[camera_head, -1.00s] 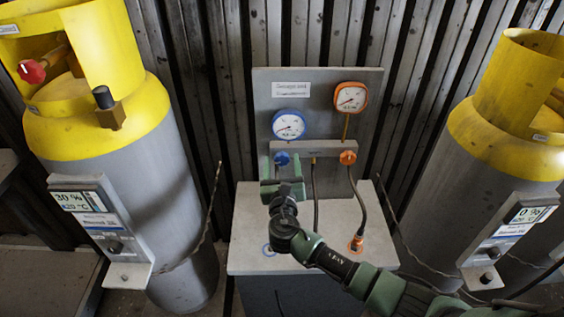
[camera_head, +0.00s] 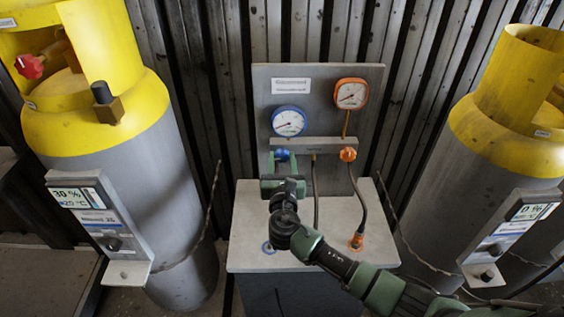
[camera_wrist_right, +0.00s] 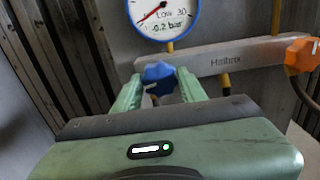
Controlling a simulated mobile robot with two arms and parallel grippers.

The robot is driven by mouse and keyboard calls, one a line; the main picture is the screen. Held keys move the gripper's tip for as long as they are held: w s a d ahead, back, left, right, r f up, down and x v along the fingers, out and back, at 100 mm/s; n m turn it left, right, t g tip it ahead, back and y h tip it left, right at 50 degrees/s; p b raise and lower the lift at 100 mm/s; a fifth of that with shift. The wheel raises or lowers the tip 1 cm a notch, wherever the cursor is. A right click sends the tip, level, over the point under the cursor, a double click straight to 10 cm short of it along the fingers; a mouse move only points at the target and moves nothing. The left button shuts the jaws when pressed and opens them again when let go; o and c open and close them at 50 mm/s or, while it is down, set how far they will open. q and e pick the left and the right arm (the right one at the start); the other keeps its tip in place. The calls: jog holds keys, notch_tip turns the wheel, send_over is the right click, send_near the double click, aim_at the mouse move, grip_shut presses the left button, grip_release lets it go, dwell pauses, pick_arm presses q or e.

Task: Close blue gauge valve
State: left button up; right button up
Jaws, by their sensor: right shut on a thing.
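The blue gauge valve (camera_head: 281,155) is a blue knob on the left end of the grey manifold bar, below the blue-rimmed gauge (camera_head: 288,121). In the right wrist view the blue knob (camera_wrist_right: 159,77) sits between the two green fingers, and the blue gauge (camera_wrist_right: 163,14) above it reads low. My right gripper (camera_head: 282,165) is at the knob, with its fingers (camera_wrist_right: 160,88) on either side of it, shut on it. The gripper body partly hides the knob in the head view. My left gripper is not in view.
An orange valve knob (camera_head: 347,154) and orange gauge (camera_head: 351,93) are to the right on the same panel (camera_head: 262,90). A hose runs down to an orange fitting (camera_head: 356,242) on the grey cabinet top (camera_head: 330,262). Yellow-topped cylinders (camera_head: 150,190) stand on both sides.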

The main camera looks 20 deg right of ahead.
jog(key=m+b, duration=0.3)
jog(key=m, duration=0.2)
jog(key=shift+f, duration=0.15)
jog(key=m+b, duration=0.3)
jog(key=m, duration=0.2)
jog(key=shift+a+m+b, duration=0.1)
jog(key=shift+m+b, duration=0.25)
jog(key=shift+m, duration=0.05)
jog(key=m+b, duration=0.3)
jog(key=m, duration=0.2)
jog(key=shift+m+b, duration=0.95)
jog(key=shift+m, duration=1.15)
jog(key=shift+r, duration=0.2)
jog(key=o, duration=1.4)
jog(key=shift+c, duration=0.2)
